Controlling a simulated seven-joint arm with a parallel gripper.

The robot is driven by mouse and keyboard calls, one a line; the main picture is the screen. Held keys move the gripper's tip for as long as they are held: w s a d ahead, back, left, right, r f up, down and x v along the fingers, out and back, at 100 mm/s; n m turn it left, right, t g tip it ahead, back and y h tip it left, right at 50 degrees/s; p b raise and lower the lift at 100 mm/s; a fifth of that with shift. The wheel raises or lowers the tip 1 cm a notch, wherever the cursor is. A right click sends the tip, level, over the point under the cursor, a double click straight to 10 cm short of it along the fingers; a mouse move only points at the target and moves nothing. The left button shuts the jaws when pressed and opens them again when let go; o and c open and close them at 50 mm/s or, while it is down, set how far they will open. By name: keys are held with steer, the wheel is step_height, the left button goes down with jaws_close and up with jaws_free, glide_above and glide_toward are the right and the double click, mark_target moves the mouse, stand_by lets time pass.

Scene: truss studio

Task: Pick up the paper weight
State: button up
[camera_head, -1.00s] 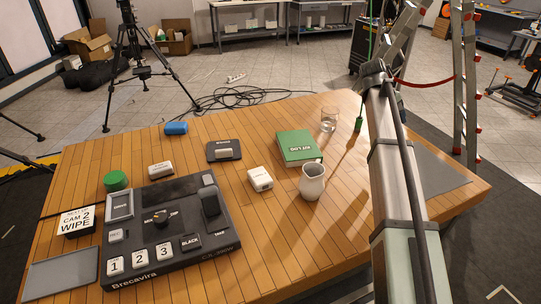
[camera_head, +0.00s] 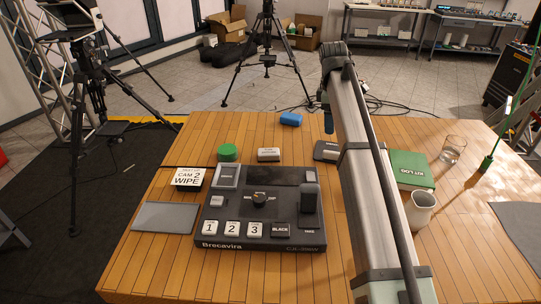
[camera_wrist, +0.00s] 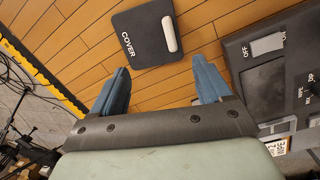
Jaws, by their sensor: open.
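A small off-white block (camera_head: 268,154) with two-line print lies behind the control panel in the head view. Its print is too small to read, so I cannot tell for sure that it is the paper weight. A green round thing (camera_head: 228,152) stands left of it. In the wrist view my gripper (camera_wrist: 160,67) has its two blue fingers wide apart with nothing between them. It is above the wooden table, below a dark plate marked COVER (camera_wrist: 141,42) in the picture. The off-white block is not discernible in the wrist view.
The black control panel (camera_head: 258,232) fills the table's front middle, with a CAM 2 WIPE sign (camera_head: 188,178) and grey mat (camera_head: 165,217) at left. A blue thing (camera_head: 290,119) is at the back. A green book (camera_head: 412,168), mug (camera_head: 421,210) and glass (camera_head: 453,149) stand right.

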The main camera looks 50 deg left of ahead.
steer(key=s+a+r+n+g, duration=0.1)
steer(key=s+a+n, duration=0.4)
steer(key=s+a, duration=0.8)
glide_above(269, 151)
steer(key=shift+y, duration=0.3)
steer(key=f, duration=0.8)
steer(key=shift+w+d+f, duration=0.1)
steer(key=shift+w+d, duration=0.1)
steer(key=shift+d, duration=0.1)
steer(key=shift+s+a+f, duration=0.15)
steer(key=shift+f, duration=1.15)
steer(key=shift+s+a+f, duration=0.1)
steer(key=shift+a+f, duration=0.05)
steer(key=shift+f, duration=1.1)
jaws_close()
